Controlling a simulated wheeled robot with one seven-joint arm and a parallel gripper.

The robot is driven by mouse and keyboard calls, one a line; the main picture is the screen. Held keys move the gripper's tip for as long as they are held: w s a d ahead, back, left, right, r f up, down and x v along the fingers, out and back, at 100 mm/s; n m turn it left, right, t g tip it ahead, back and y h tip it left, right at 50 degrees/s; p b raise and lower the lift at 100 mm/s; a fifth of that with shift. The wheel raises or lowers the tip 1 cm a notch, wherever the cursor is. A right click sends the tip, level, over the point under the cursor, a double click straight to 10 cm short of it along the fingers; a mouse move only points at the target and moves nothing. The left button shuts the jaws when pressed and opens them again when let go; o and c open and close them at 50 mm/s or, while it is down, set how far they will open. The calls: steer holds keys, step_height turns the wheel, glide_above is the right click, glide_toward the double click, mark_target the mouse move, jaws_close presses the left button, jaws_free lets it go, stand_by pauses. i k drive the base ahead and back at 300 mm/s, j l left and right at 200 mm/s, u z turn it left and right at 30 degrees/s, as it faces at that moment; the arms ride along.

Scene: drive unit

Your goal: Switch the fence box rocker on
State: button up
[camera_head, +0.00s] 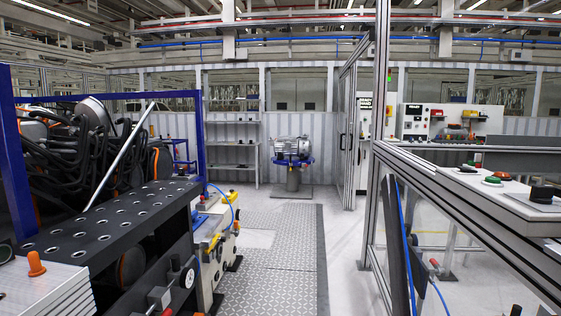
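A pale control panel (520,206) sits on the aluminium fence rail at the right. My gripper is not in view.
An aluminium fence post (379,110) and rail stand at the right. A dark perforated bench (110,215) fills the left. A motor-like unit (292,147) stands on a pedestal at the back. The grey floor walkway (285,240) between them is clear.

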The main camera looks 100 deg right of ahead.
mark_target(465, 169)
steer(key=l+z, duration=0.15)
steer(key=z, duration=1.7)
steer(key=i+l+z, duration=0.15)
steer(key=z, duration=0.3)
steer(key=i+l+z, duration=0.2)
steer(key=z, duration=0.2)
steer(key=i+l+z, duration=0.2)
steer(key=z, duration=0.25)
steer(key=i+l+z, duration=0.1)
steer(key=z, duration=0.3)
steer(key=i, duration=0.1)
